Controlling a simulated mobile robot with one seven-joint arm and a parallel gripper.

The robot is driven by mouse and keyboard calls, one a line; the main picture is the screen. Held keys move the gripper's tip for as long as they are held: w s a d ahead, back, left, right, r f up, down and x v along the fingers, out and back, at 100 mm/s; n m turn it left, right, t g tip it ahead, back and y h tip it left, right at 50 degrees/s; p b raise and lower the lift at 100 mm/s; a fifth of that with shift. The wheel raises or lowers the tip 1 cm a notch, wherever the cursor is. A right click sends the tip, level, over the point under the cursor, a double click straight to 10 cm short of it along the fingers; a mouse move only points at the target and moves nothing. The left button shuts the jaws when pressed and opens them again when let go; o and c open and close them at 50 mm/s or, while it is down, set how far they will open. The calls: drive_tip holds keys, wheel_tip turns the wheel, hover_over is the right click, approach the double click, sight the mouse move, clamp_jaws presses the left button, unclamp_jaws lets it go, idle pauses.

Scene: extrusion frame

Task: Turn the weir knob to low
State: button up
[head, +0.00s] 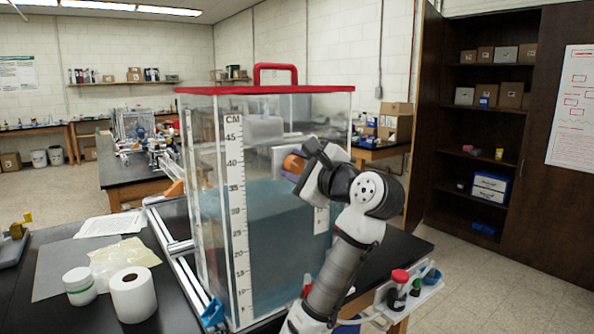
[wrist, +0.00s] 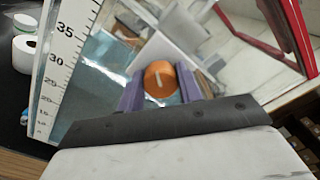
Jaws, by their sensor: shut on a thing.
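The orange weir knob (wrist: 160,80) sits on the side of the clear water tank and bears a pale pointer line, near upright in the wrist view. In the head view the knob (head: 294,163) is partly hidden by my gripper. My gripper (wrist: 160,92) has its two purple fingers on either side of the knob and is shut on it. The tank (head: 232,185) has a red lid (head: 265,89), a centimetre scale (head: 236,200) and blue-green water inside. Any labels around the knob are too small to read or hidden.
The tank stands on a dark bench (head: 80,250). A white paper roll (head: 133,293) and a white jar (head: 79,286) stand at the left. A small rack with a red-capped bottle (head: 399,280) is at the front right. Open floor lies to the right.

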drive_tip(key=n+b, duration=0.1)
drive_tip(key=n, duration=0.4)
drive_tip(key=shift+f+n+b, duration=0.2)
drive_tip(key=shift+n+b, duration=0.1)
drive_tip(key=shift+b, duration=0.05)
drive_tip(key=n+b, duration=0.1)
drive_tip(key=n, duration=0.4)
drive_tip(key=shift+f, duration=0.1)
drive_tip(key=n+b, duration=0.2)
drive_tip(key=n, duration=0.4)
drive_tip(key=n+b, duration=0.1)
drive_tip(key=n, duration=0.4)
drive_tip(key=shift+f, duration=0.15)
drive_tip(key=n+b, duration=0.1)
drive_tip(key=n, duration=0.4)
drive_tip(key=shift+w+d+n, duration=0.1)
drive_tip(key=shift+d+n, duration=0.05)
drive_tip(key=shift+n, duration=0.25)
drive_tip(key=n+b, duration=0.1)
drive_tip(key=n, duration=0.9)
drive_tip(key=shift+w+d+n+b, duration=0.1)
drive_tip(key=shift+n+b, duration=0.2)
drive_tip(key=shift+n, duration=0.1)
drive_tip(key=n, duration=0.5)
drive_tip(key=shift+r, duration=0.25)
